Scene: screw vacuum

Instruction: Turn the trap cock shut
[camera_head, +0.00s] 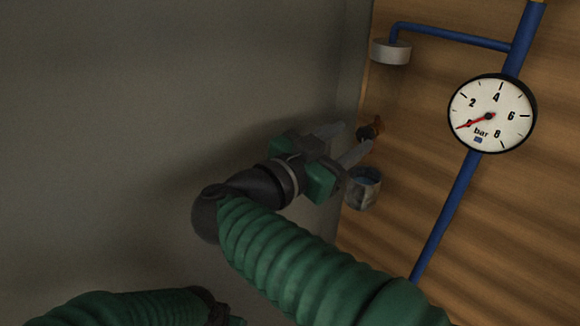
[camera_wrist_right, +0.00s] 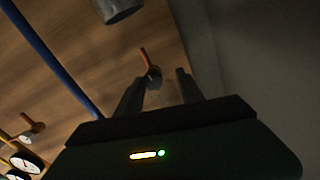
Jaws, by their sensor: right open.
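The trap cock (camera_head: 371,130) is a small brass-orange fitting on the wooden wall, near the corner with the grey wall. In the right wrist view its orange lever (camera_wrist_right: 144,57) points up and slightly left from a dark round body. My right gripper (camera_head: 352,139) is open, its two grey fingers pointing at the cock. In the right wrist view the cock shows between and just beyond the fingertips (camera_wrist_right: 160,80); I cannot tell whether they touch it. My left arm shows at the bottom left of the head view, its fingers out of frame.
A metal cup (camera_head: 363,188) is close below the right gripper. A grey cap (camera_head: 391,52) hangs on a blue pipe (camera_head: 450,34). A pressure gauge (camera_head: 492,114) sits on the right. A second red-handled fitting (camera_wrist_right: 30,127) shows in the right wrist view.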

